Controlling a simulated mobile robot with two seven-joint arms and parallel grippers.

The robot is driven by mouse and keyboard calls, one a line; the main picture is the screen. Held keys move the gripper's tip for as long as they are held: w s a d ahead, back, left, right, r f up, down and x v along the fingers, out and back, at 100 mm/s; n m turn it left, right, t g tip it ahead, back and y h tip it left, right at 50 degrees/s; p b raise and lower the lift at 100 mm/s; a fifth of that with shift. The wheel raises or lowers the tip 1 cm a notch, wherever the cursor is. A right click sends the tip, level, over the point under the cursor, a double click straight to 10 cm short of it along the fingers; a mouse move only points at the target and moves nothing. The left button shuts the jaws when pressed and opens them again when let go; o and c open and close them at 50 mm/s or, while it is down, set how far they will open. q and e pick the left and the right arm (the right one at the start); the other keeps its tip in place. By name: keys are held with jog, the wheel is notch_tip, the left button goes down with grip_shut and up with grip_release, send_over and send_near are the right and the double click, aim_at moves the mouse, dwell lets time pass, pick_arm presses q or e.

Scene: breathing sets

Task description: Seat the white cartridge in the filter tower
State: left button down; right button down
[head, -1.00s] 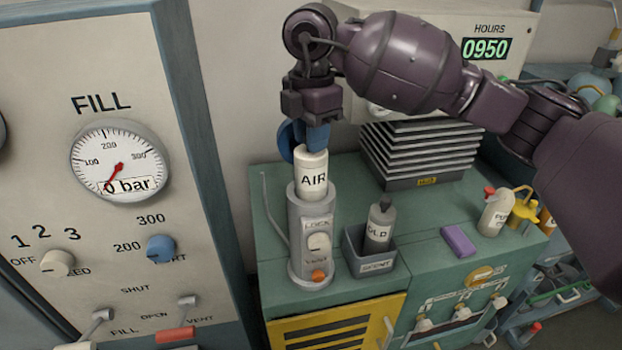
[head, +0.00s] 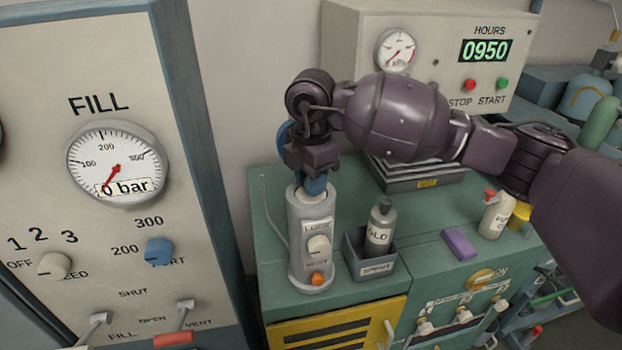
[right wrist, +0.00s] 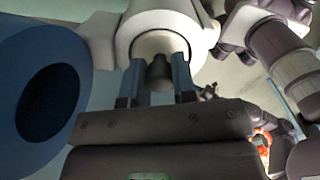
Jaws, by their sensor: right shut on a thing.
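The grey filter tower (head: 309,245) stands upright on the green cabinet, with a LOCK label, a pale knob (head: 318,245) and an orange button (head: 317,279). My right gripper (head: 315,186) is right at the tower's open top, pointing down. In the right wrist view my right gripper (right wrist: 158,88) has its blue fingers shut on the dark grip of the white cartridge (right wrist: 160,43). The cartridge is down inside the tower's rim; its AIR label is hidden. Whether it touches bottom cannot be seen. A blue cap (right wrist: 20,75) stands open beside the tower mouth.
A grey OLD cartridge (head: 379,228) stands in the SPENT bin (head: 367,266) right of the tower. A purple block (head: 459,243) and a white bottle (head: 495,217) are farther right. The FILL panel (head: 110,60) rises on the left.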

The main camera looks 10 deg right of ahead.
jog(key=shift+f, duration=0.15)
jog(key=c, duration=0.9)
grip_release()
jog(key=shift+r, duration=6.2)
jog(key=shift+f, duration=0.1)
